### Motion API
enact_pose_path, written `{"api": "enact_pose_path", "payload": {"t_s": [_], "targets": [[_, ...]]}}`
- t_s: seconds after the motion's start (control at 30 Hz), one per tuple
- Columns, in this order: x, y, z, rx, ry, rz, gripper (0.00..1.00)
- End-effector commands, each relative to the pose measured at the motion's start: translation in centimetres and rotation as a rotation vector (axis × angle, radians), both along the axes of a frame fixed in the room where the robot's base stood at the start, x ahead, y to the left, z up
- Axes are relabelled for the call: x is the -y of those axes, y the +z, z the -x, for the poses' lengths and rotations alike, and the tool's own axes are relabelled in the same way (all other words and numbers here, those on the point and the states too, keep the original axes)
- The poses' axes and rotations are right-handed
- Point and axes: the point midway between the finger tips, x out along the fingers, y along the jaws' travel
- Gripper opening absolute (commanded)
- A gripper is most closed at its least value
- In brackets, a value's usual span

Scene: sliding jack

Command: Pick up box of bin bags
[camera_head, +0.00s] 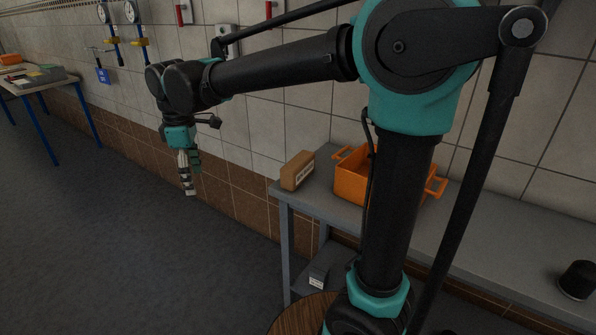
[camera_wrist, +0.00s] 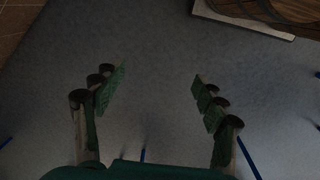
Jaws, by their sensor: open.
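A brown box (camera_head: 297,170) with a white label stands on the left end of the grey bench top (camera_head: 330,205). A smaller grey box (camera_head: 318,275) with a pale label is on the shelf below. I cannot read either label, so I cannot tell which holds bin bags. My gripper (camera_head: 188,178) hangs pointing down in the air, to the left of the bench and apart from both boxes. In the wrist view my gripper (camera_wrist: 160,88) has its fingers spread, with only floor between them. Neither box shows clearly there.
An orange crate (camera_head: 351,185) stands on the bench right of the brown box, partly behind my arm. A black cylinder (camera_head: 577,280) is at far right. A round wooden top (camera_head: 300,315) is at the front. A table (camera_head: 38,84) stands far left. Floor between is clear.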

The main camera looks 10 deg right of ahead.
Motion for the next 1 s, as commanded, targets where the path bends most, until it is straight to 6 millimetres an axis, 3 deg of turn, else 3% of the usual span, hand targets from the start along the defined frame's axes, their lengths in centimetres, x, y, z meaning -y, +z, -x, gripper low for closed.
{"api": "enact_pose_path", "payload": {"t_s": [0.3,0.6,0.8,1.0], "targets": [[10.2,0.6,-8.1,0.159,-0.900,-0.024,0.72],[21.1,1.5,-13.3,0.334,-1.743,-0.130,0.72],[25.9,2.1,-14.7,0.414,-2.091,-0.208,0.72],[27.3,1.6,-15.2,0.436,-2.191,-0.236,0.72]]}}
